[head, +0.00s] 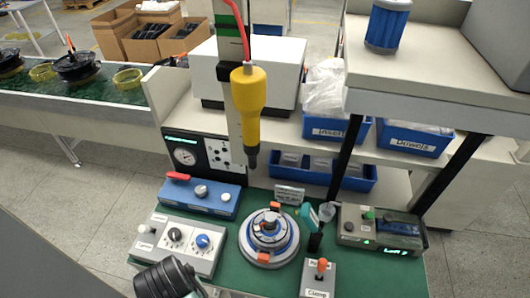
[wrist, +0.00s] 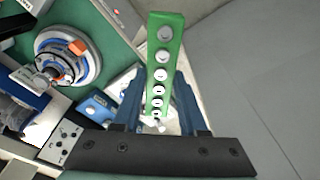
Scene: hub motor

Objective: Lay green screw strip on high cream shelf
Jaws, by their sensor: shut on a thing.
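The green screw strip (wrist: 163,62), with a row of silver screw heads, stands out between the blue fingers of my gripper (wrist: 157,88) in the wrist view. My gripper is shut on its lower end. The strip does not show in the head view, where only a black part of my arm is at the bottom left. The high cream shelf (head: 440,98) is at the upper right of the head view, above the blue bins. It is not seen in the wrist view.
A blue cylinder (head: 388,25) and a grey box (head: 495,45) stand on the shelf, with bare surface in front. A yellow hanging screwdriver (head: 248,92) is over the middle. The green bench (head: 335,272) holds a round motor fixture (head: 268,240) and control boxes. Blue bins (head: 412,138) sit below the shelf.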

